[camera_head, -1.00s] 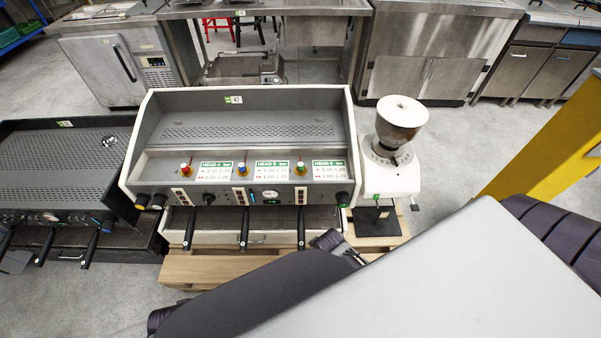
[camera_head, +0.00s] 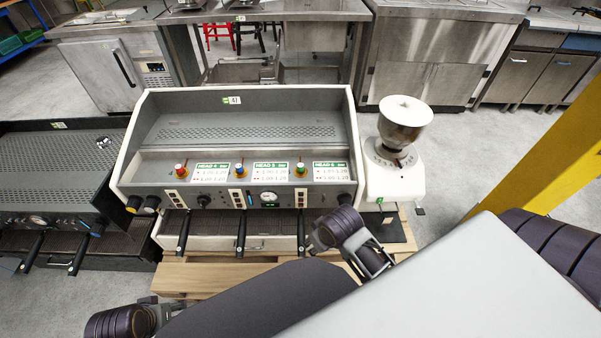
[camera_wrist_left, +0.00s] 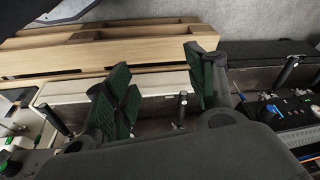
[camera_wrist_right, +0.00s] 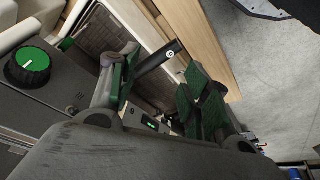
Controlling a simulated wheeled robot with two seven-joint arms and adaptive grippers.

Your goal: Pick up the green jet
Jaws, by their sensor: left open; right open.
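My right gripper (camera_head: 317,240) is low in front of the machine, beside the rightmost black handle and below the jet. In the right wrist view its fingers (camera_wrist_right: 160,90) are apart, with a black handle showing between them. My left gripper (camera_wrist_left: 160,85) has its fingers apart and empty in the left wrist view. In the head view only part of it shows at bottom left. Neither wrist view clearly shows the jet.
A red jet (camera_head: 181,169) and a blue jet (camera_head: 239,169) stand along the same ledge. A white grinder (camera_head: 395,178) stands close on the right. Black handles (camera_head: 242,232) stick out in front. A second dark machine (camera_head: 55,165) is at left.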

